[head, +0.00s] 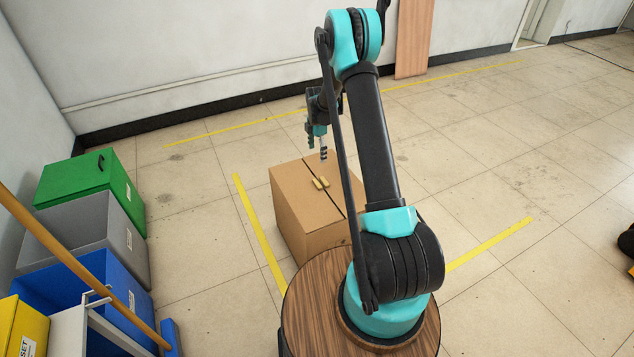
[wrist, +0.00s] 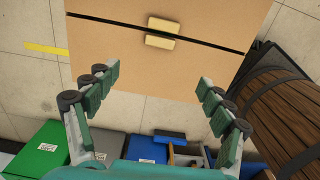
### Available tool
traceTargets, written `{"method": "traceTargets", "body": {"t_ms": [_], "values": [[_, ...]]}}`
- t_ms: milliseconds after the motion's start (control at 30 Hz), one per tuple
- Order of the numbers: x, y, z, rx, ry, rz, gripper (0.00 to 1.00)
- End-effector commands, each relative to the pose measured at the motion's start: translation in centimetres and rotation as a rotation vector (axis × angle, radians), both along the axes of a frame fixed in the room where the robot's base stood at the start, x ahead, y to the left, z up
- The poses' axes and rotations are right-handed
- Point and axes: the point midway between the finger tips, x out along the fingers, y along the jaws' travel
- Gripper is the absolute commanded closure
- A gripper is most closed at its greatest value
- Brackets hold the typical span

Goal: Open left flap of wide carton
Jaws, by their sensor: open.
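The wide carton (head: 300,225) is a brown box standing on the floor, its top shut along a dark seam. The left flap (head: 295,187) lies flat, with a small yellow tab (head: 317,184) near the seam. A matching tab (head: 325,182) sits on the right flap, just across the seam. In the wrist view the left flap (wrist: 150,66) is the lower one, and its tab (wrist: 160,41) lies ahead of the fingers. My gripper (head: 317,148) is open and empty above the carton, apart from the tabs. My arm hides part of the carton's right side.
Green (head: 85,180), grey (head: 90,230) and blue (head: 75,290) bins stand at the left, with a wooden pole (head: 75,265) in front. Yellow floor lines (head: 258,230) surround the carton. A wall (head: 200,60) runs behind. Floor at the right is mostly clear.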

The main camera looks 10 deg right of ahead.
Motion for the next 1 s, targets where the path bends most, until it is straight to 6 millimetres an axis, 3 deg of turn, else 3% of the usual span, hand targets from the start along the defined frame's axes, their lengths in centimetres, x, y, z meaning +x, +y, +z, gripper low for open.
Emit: {"method": "traceTargets", "body": {"t_ms": [167,700,1000], "values": [[0.0,0.0,-2.5,0.0,0.0,0.0,0.19],[0.0,0.0,-12.9,0.0,-0.001,-0.002,0.19],[0.0,0.0,-16.4,0.0,-0.001,-0.002,0.19]]}}
